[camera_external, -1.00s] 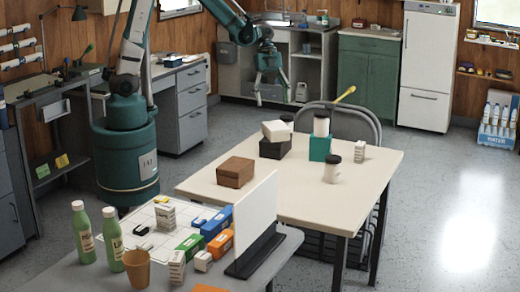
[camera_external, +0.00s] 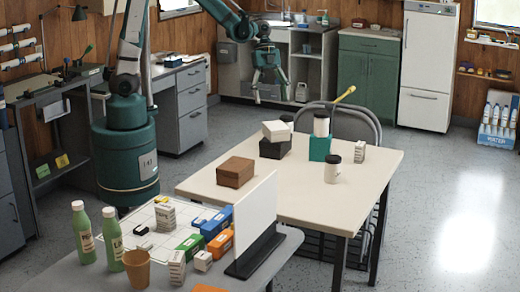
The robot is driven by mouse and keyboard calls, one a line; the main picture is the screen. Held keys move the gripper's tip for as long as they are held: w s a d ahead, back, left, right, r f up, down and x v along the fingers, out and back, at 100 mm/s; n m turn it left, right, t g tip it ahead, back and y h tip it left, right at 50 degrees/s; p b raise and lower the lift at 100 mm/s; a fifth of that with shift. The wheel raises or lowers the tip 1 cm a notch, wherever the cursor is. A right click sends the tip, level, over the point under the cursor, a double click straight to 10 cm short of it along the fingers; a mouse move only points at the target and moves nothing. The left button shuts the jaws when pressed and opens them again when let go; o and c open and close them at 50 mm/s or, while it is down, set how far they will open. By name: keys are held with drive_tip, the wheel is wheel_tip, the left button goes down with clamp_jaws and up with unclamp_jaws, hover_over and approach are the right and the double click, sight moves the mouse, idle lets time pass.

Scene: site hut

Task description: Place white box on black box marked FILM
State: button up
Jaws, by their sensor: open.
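A white box (camera_external: 276,130) rests on top of a black box (camera_external: 271,149) near the back left of the cream table. The white box looks slightly turned against the black box. Any FILM marking is too small to read. My gripper (camera_external: 271,92) is open and empty, hanging above and behind the two boxes in the external view, apart from them.
The cream table (camera_external: 290,200) also bears a brown box (camera_external: 235,172), a teal block (camera_external: 319,148) with a jar on it, a white jar (camera_external: 332,170) and a small carton (camera_external: 359,152). A chair (camera_external: 365,122) stands behind. The table's front right is clear.

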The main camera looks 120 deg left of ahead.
drive_tip(key=s+d+r+n+t+y, duration=0.1)
drive_tip(key=s+d+r+n, duration=0.1)
drive_tip(key=d, duration=0.9)
drive_tip(key=s+d+r+n+t+y, duration=0.1)
drive_tip(key=s+d+r+n, duration=0.2)
drive_tip(key=d, duration=0.9)
drive_tip(key=s+d+r+n+t, duration=0.2)
drive_tip(key=s+d+r, duration=0.3)
drive_tip(key=d+r, duration=0.4)
drive_tip(key=d+n, duration=0.1)
drive_tip(key=d, duration=0.2)
drive_tip(key=shift+s+y, duration=0.35)
drive_tip(key=shift+y, duration=0.05)
drive_tip(key=shift+r, duration=0.1)
